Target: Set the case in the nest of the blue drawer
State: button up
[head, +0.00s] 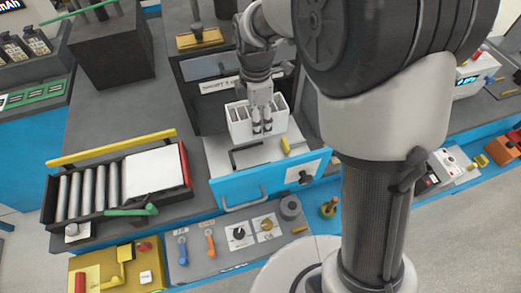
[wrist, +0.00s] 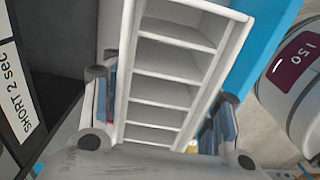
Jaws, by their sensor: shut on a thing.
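The white case (head: 243,122), a box with a row of open compartments, is held by my gripper (head: 263,126). In the wrist view the case (wrist: 171,80) fills the middle, and the fingers of my gripper (wrist: 165,118) press on both its sides. The blue drawer (head: 262,183) is pulled out below, with a grey handle on its blue front. The case is over the rear part of the drawer. A dark angular bracket and a yellow piece (head: 286,146) show inside the drawer, in front of the case. Whether the case touches the drawer floor I cannot tell.
A roller conveyor (head: 91,190) with a white plate and a green lever stands to the left. A dark cabinet labelled "SHORT 2 sec" (head: 222,86) rises behind the drawer. A grey panel with knobs and levers (head: 212,250) lies in front. My arm's column blocks the right.

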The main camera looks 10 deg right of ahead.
notch_tip(320, 180, down, 14)
jog(key=b, duration=0.4)
jog(key=shift+w, duration=0.1)
jog(key=shift+r, duration=0.15)
jog(key=o, duration=1.3)
notch_tip(320, 180, up, 12)
jog(key=p, duration=0.4)
jog(key=shift+d+r, duration=0.1)
